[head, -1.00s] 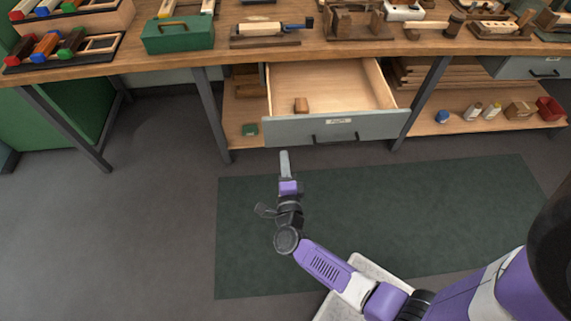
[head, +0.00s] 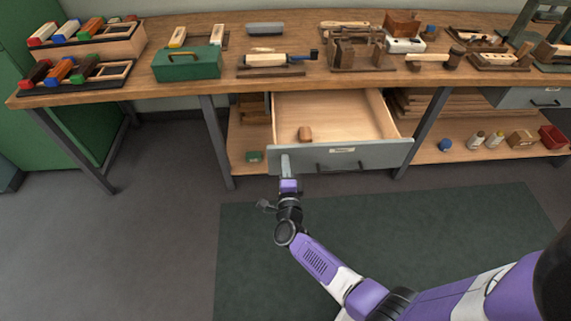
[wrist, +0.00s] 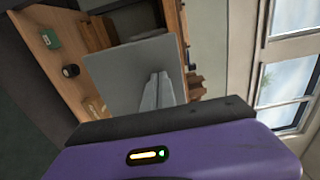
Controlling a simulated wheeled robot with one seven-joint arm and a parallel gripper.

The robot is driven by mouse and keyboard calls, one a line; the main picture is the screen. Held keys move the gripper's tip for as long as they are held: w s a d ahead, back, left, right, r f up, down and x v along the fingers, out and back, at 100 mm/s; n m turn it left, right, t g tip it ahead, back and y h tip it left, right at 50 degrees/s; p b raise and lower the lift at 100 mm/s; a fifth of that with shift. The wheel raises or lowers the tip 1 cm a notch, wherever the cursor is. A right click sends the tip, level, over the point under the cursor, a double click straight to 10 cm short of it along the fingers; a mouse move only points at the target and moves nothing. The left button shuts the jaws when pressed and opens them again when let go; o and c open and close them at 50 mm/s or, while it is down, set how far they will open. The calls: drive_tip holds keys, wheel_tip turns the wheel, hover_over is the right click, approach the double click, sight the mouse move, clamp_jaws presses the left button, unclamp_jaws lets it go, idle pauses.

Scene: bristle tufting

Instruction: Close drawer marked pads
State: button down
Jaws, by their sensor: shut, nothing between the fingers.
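The drawer (head: 375,157) under the workbench stands pulled out, with a grey front, a dark bar handle and a small label too small to read. A small brown wooden block (head: 305,134) lies inside it. My gripper (head: 285,161) is shut and empty, in front of the left part of the drawer front, left of the handle. In the wrist view the shut fingers (wrist: 157,92) overlap the grey drawer front (wrist: 120,75). I cannot tell whether they touch it.
The workbench (head: 110,88) carries a green toolbox (head: 187,64), brushes and wooden tools. A second grey drawer (head: 530,97) is at the right. The lower shelf holds bottles and a red bin (head: 552,137). A dark green mat (head: 400,235) covers the floor in front.

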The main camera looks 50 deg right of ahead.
drive_tip(key=b+x, duration=0.9)
drive_tip(key=x, duration=0.6)
drive_tip(key=b+x, duration=0.9)
drive_tip(key=x, duration=0.6)
drive_tip(key=shift+a+f, duration=0.15)
drive_tip(key=shift+f, duration=0.1)
drive_tip(key=shift+w+d+r+b, duration=0.1)
drive_tip(key=shift+w+d+b, duration=0.3)
drive_tip(key=shift+w+d, duration=0.1)
drive_tip(key=shift+w+d+r, duration=0.1)
drive_tip(key=shift+r, duration=0.2)
drive_tip(key=shift+r, duration=0.1)
